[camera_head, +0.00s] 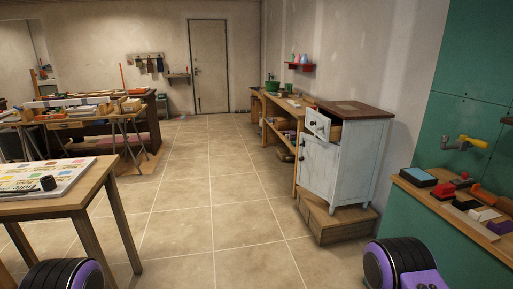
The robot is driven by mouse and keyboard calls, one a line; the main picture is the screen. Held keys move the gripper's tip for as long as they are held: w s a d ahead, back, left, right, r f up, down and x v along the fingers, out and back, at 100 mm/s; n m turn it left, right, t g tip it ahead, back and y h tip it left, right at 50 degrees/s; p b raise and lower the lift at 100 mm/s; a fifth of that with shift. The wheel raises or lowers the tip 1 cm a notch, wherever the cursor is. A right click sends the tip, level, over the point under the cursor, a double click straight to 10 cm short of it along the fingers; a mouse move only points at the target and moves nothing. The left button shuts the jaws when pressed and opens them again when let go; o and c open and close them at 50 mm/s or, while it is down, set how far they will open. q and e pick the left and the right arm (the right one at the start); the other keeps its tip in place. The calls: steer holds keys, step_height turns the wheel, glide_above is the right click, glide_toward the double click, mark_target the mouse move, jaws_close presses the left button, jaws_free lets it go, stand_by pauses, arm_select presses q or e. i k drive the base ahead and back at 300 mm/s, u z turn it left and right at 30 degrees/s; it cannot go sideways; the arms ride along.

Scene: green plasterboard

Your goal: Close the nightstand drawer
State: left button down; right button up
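The nightstand (362,160) is a pale, worn cabinet with a brown wooden top, right of the middle of the head view. It stands on a low wooden base (340,222). Its upper drawer (318,124) is pulled partly out toward the left, with a dark knob on its front. The cabinet door (317,168) below looks shut and also has a dark knob. Black and purple parts of my own arms show at the bottom left and bottom right. Neither gripper is in view. Nothing is seen touching the drawer.
A workbench (270,103) runs along the wall behind the nightstand. A wooden table (45,208) stands at the near left. A counter (438,205) with tools and small blocks is at the right by the green wall (455,120). The tiled floor (215,210) between is clear.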

mark_target(332, 131)
steer(key=i, duration=3.7)
steer(key=z, duration=2.65)
